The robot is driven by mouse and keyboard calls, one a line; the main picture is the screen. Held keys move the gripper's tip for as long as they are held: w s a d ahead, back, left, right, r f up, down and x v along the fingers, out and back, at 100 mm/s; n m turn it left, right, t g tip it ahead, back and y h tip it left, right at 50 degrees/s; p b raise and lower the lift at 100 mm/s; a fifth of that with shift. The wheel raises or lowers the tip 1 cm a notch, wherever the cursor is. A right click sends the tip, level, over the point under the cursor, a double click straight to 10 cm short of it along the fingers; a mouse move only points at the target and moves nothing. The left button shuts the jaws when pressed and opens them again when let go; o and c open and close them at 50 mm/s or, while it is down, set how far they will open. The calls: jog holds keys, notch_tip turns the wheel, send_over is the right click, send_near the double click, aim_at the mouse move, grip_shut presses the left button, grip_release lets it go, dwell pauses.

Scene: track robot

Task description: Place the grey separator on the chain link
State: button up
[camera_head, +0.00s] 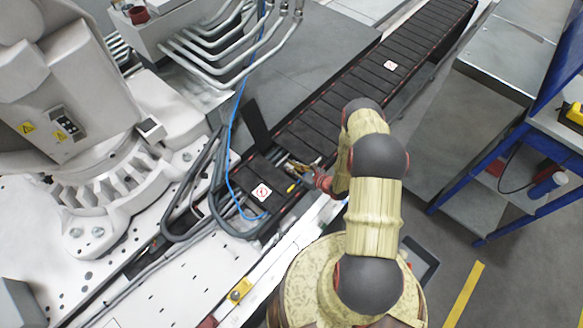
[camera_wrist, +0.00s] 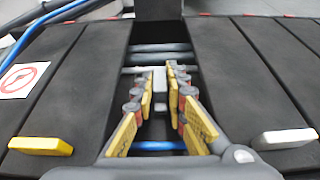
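A small light grey upright piece, apparently the grey separator (camera_wrist: 160,79), is between my fingertips in the wrist view. I cannot tell whether the fingers touch it. My gripper (camera_wrist: 160,88) has yellow finger pads with a narrow gap between them and points down into the open chain link (camera_wrist: 125,85). Grey and blue lines cross inside this link. In the head view my gripper (camera_head: 304,170) is at the open section of the black chain (camera_head: 310,138), too small to show the separator.
A dark cover (camera_head: 257,125) stands raised beside the open link. A yellow piece (camera_wrist: 40,146) and a pale grey piece (camera_wrist: 285,139) lie on the neighbouring covers. A blue cable (camera_head: 232,125) hangs at the left, near a large white robot (camera_head: 50,100). A blue-framed bench (camera_head: 515,150) stands right.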

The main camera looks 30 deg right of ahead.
jog(key=o, duration=0.4)
jog(key=shift+c, duration=0.2)
jog(key=shift+r, duration=0.15)
